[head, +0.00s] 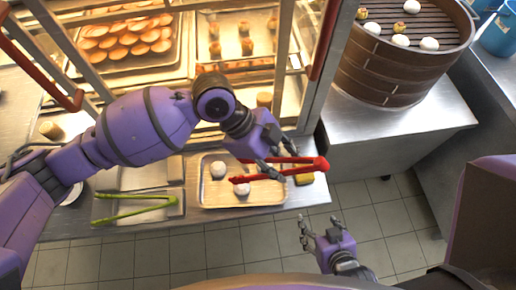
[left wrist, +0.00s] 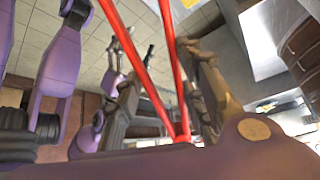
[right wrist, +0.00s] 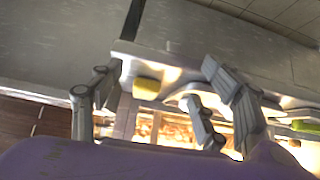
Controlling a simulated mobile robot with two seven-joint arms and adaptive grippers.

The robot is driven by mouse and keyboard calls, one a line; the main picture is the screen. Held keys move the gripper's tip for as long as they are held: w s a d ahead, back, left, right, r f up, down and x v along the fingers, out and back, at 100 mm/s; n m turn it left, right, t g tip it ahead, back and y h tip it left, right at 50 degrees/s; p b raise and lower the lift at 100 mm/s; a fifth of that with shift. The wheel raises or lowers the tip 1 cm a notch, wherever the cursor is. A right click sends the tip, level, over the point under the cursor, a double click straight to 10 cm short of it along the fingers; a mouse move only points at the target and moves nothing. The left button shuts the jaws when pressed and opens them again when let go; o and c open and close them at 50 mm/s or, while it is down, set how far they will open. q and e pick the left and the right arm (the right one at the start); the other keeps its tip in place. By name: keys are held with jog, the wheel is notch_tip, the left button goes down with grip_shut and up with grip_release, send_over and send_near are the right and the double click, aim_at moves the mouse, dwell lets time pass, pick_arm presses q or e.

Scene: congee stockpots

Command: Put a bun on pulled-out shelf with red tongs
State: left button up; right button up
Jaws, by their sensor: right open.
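The red tongs (head: 300,163) are in my left gripper (head: 284,155), which is shut around them; their spread arms point left over a tan tray (head: 205,200). In the left wrist view the red tongs (left wrist: 172,65) run between the fingers of the gripper (left wrist: 165,80). A white bun (head: 242,188) lies on the tray by the lower tong tip; contact is unclear. Another white bun (head: 218,170) lies to its upper left. My right gripper (head: 325,232) is open and empty, below the counter's front edge in the picture. Which shelf is pulled out is unclear.
Green tongs (head: 135,208) lie on steel trays at left. A lit display case (head: 270,75) with pastries stands behind. A round steamer (head: 385,75) with several buns stands upper right. A yellow block (head: 304,179) sits right of the tray.

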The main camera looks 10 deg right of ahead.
pick_arm(q)
notch_tip(320, 180, down, 6)
jog(key=b, duration=0.3)
jog(key=shift+a+f+h, duration=0.15)
jog(key=shift+a+h, duration=0.15)
jog(key=shift+a, duration=0.05)
pick_arm(e)
jog(key=f, duration=0.1)
jog(key=s+f, duration=0.1)
jog(key=f, duration=0.1)
jog(key=shift+a, duration=0.15)
pick_arm(q)
jog(key=shift+o, duration=0.6)
pick_arm(e)
jog(key=shift+f, duration=0.1)
pick_arm(q)
jog(key=shift+s, duration=0.1)
